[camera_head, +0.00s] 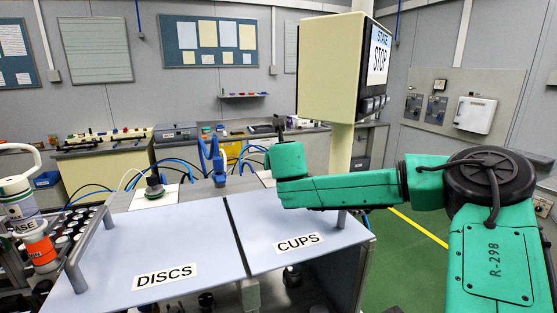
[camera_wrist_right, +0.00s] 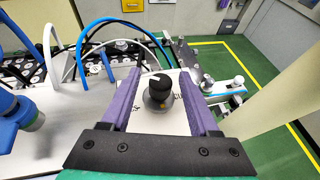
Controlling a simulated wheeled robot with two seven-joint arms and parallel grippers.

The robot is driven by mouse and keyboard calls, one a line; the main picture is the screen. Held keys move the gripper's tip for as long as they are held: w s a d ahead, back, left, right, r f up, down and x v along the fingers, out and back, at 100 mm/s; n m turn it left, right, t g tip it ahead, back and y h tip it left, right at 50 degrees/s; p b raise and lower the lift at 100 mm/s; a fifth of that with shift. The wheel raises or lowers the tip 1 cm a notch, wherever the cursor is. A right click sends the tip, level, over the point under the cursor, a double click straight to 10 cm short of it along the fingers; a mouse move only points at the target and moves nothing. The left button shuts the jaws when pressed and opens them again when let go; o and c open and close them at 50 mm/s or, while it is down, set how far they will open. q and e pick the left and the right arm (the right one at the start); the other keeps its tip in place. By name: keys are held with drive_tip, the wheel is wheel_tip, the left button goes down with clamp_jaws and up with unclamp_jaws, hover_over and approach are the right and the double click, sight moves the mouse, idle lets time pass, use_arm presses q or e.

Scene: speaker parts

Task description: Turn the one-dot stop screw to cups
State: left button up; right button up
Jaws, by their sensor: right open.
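A black stop screw knob (camera_wrist_right: 158,92) with a white mark on top stands upright on a white plate (camera_wrist_right: 135,122) in the right wrist view. Parts of lettering show on both sides of it, "CU" at its right. My right gripper (camera_wrist_right: 155,75) is open, its purple fingers on either side of the knob with gaps visible. In the head view my green right arm reaches left and hides this spot. Another dark knob (camera_head: 155,187) stands on a white plate (camera_head: 152,198) behind the DISCS lid (camera_head: 130,245). My left gripper is out of view.
The CUPS lid (camera_head: 298,242) lies right of the DISCS lid. A blue fixture (camera_head: 213,158) and blue hoses stand behind. A white and orange tool (camera_head: 38,243) and a rack stand at the left.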

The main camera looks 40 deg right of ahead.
drive_tip(key=shift+s+a, duration=0.1)
clamp_jaws()
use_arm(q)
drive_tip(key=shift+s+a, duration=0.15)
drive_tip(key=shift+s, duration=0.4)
use_arm(e)
drive_tip(key=shift+r+m+g+h+p, duration=0.1)
drive_tip(key=shift+m+g+h+p, duration=0.4)
drive_tip(key=shift+m+p, duration=0.15)
drive_tip(key=shift+m+g+h+p, duration=0.85)
drive_tip(key=shift+m+g+h, duration=0.05)
drive_tip(key=shift+m+h, duration=0.1)
drive_tip(key=shift+m+g+h+p, duration=0.65)
drive_tip(key=shift+m+g+h, duration=0.05)
drive_tip(key=shift+m+g, duration=0.55)
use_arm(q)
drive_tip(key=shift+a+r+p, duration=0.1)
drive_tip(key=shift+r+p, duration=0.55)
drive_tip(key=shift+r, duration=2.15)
use_arm(e)
drive_tip(key=shift+m+g+h, duration=0.5)
drive_tip(key=shift+m+g, duration=1.1)
drive_tip(key=shift+g, duration=0.45)
